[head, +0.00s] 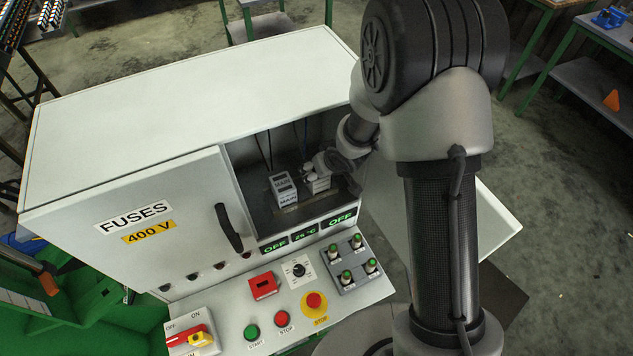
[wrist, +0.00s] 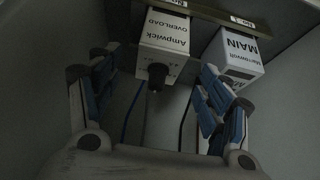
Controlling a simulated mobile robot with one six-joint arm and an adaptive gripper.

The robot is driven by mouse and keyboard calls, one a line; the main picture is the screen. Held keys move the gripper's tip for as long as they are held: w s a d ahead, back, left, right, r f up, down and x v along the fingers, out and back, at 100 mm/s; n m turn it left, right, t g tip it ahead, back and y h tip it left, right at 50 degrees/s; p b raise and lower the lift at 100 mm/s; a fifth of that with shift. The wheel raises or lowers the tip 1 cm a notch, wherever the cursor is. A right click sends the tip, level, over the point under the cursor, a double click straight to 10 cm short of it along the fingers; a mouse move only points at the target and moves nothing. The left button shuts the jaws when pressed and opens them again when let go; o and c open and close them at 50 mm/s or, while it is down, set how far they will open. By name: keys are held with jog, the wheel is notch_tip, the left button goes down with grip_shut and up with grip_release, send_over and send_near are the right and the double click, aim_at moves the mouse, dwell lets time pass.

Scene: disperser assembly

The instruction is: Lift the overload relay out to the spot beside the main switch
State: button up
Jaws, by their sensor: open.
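The overload relay (wrist: 165,42) is a white box lettered "Ampwick OVERLOAD" with a black knob, mounted on a rail in the open cabinet bay. In the head view the relay (head: 316,184) is partly covered by my gripper (head: 326,164). In the wrist view my gripper (wrist: 158,78) is open, its blue-padded fingers on either side of the relay, apart from it. A white module marked MAIN (wrist: 236,55) sits beside the relay; it also shows in the head view (head: 283,190). A red-and-yellow OFF/ON switch (head: 192,338) is on the console's left end.
The rail (wrist: 205,12) carries both modules. The closed fuse door (head: 140,225) and its black handle (head: 229,228) are left of the bay. The sloping console holds a red box (head: 263,285), an emergency stop (head: 314,302) and a green-button block (head: 351,262). Thin cables hang inside the bay.

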jog(key=b+x, duration=0.2)
jog(key=x, duration=0.4)
jog(key=shift+w+f, duration=0.2)
jog(key=shift+f, duration=0.15)
jog(key=shift+c, duration=0.4)
jog(key=shift+r, duration=0.1)
jog(key=c, duration=1.3)
